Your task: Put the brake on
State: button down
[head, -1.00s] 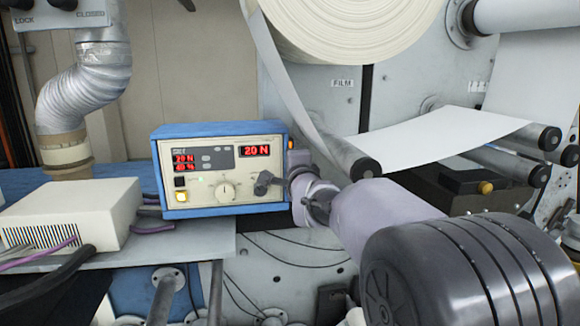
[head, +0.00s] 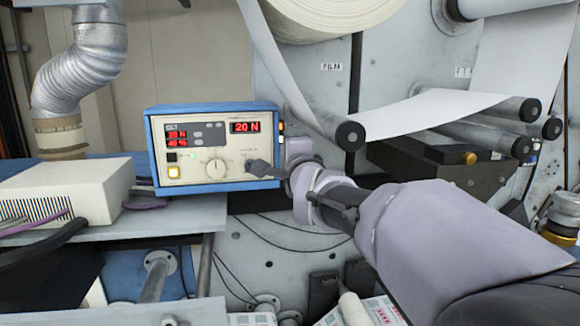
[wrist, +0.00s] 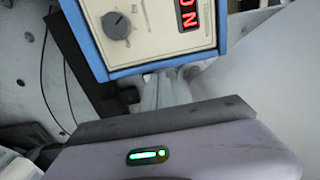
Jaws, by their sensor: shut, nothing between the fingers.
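A blue-cased control box (head: 214,108) with a cream front panel stands at the centre of the head view. Its large red display (head: 245,127) reads 20 N; two smaller red lines read 20 N and 40 %. A round dial (head: 216,168) sits low on the panel, and a lit yellow button (head: 173,173) is at its lower left. No brake label is readable.
A white vented box (head: 70,190) stands left on a grey shelf (head: 120,235), with cables between it and the control box. A paper web (head: 440,120) runs over rollers at right. A large paper roll (head: 330,15) is above. Thin cables hang below the control box.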

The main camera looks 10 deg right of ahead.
jog(key=s+a+f+n+g+y+b, duration=0.1)
jog(key=s+f+n+g+b, duration=0.5)
jog(key=s+f, duration=1.4)
jog(key=s+a+f+n+g+y+b, duration=0.1)
jog(key=s+a+f+n+g+b, duration=0.1)
jog(key=s+f+n+g+b, duration=0.4)
jog(key=s+f+n+b, duration=0.1)
jog(key=s+f+b, duration=0.4)
jog(key=s+f, duration=0.8)
notch_tip(320, 180, down, 4)
jog(key=shift+s+r+n, duration=0.1)
jog(key=shift+s+n, duration=0.2)
jog(key=shift+s, duration=0.1)
